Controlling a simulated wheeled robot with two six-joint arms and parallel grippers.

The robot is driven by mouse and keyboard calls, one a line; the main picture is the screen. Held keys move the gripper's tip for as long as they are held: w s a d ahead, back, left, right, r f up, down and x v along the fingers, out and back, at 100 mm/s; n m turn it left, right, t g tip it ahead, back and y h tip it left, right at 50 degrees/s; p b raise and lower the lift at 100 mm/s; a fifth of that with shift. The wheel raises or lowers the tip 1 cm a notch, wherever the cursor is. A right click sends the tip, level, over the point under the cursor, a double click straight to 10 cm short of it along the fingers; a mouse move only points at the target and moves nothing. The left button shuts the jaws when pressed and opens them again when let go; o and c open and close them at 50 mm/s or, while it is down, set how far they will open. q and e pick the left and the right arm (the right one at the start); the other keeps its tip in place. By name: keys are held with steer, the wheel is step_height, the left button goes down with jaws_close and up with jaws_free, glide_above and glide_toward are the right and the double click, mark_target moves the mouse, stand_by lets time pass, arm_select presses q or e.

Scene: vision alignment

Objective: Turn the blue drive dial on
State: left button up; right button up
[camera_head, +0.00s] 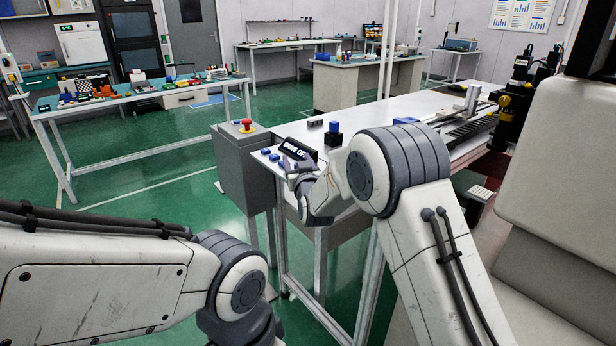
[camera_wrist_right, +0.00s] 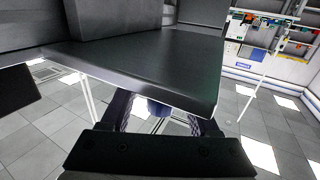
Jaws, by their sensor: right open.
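A blue-and-black block (camera_head: 333,134) stands on the white table (camera_head: 390,112) behind the display. A workbench (camera_head: 130,98) with tools and green floor lie further back.

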steer(key=n+g+y+p, duration=0.1)
steer(key=y+p, duration=0.1)
steer(key=n+g+y+p, duration=0.1)
steer(key=n+y+p, duration=0.1)
steer(key=a+n+y+p, duration=0.1)
steer(key=y+p, duration=0.1)
steer(key=shift+s+r+n+g+y, duration=0.2)
steer(key=shift+r+n+g+y, duration=0.05)
steer(key=shift+n+g+y, duration=0.15)
steer(key=n+g+y+p, duration=0.2)
steer(key=shift+s+a+y, duration=0.2)
steer(key=shift+a+y, duration=0.05)
steer(key=shift+y, duration=0.15)
steer(key=shift+s+f+n+g+y+p, duration=0.1)
steer(key=shift+n+g+y+p, duration=0.2)
steer(key=shift+g, duration=0.2)
steer(key=b+v, duration=0.2)
steer(key=v, duration=0.8)
steer(key=s+a+r+m+h+p, duration=0.2)
steer(key=s+a+r+h+p, duration=0.2)
steer(key=r+h+p, duration=0.15)
steer(key=s+r+g+h+p, duration=0.2)
steer(key=s, duration=0.6)
steer(key=s+r+m+g+h+p, duration=0.1)
steer(key=s+r+g+h+p, duration=0.1)
steer(key=s, duration=0.7)
steer(key=shift+s+r+g+h+p, duration=0.15)
steer(key=shift+r+g+h+p, duration=0.2)
steer(key=shift+g+h, duration=0.4)
steer(key=shift+d, duration=0.15)
